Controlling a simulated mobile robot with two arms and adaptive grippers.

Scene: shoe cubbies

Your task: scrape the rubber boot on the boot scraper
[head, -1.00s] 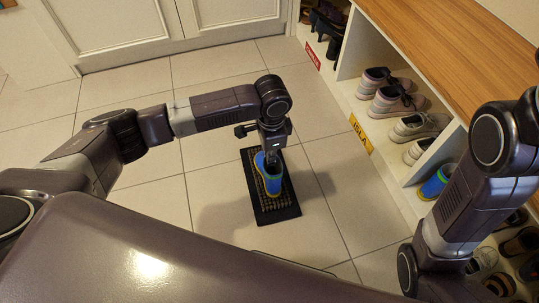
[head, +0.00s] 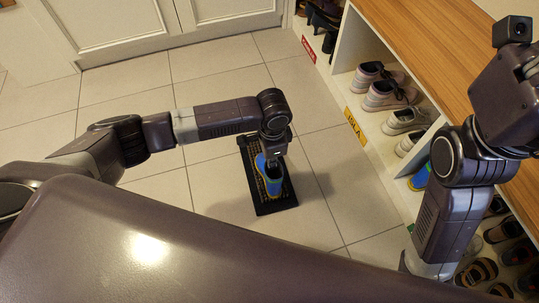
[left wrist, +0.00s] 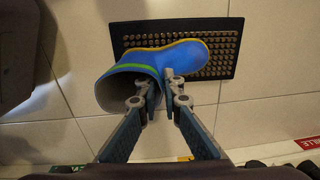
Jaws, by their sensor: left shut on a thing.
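The blue rubber boot (head: 270,172) with a yellow-green trim is over the boot scraper, a black mat with rows of brown bristles (head: 262,209). In the left wrist view the boot (left wrist: 183,55) lies across the bristle pad of the scraper (left wrist: 222,64), its toe to the right and its opening to the left. My left gripper (head: 272,157) is shut on the boot's shaft near the opening; its fingers also show in the left wrist view (left wrist: 158,88). Whether the sole touches the bristles is hard to tell. My right arm is raised at the right, its fingers out of view.
A white shoe cubby with a wooden top (head: 420,60) stands at the right, holding several shoes and another blue boot (head: 420,178). A yellow label (head: 355,126) and a red label (head: 308,47) mark its edge. Tiled floor around the scraper is clear.

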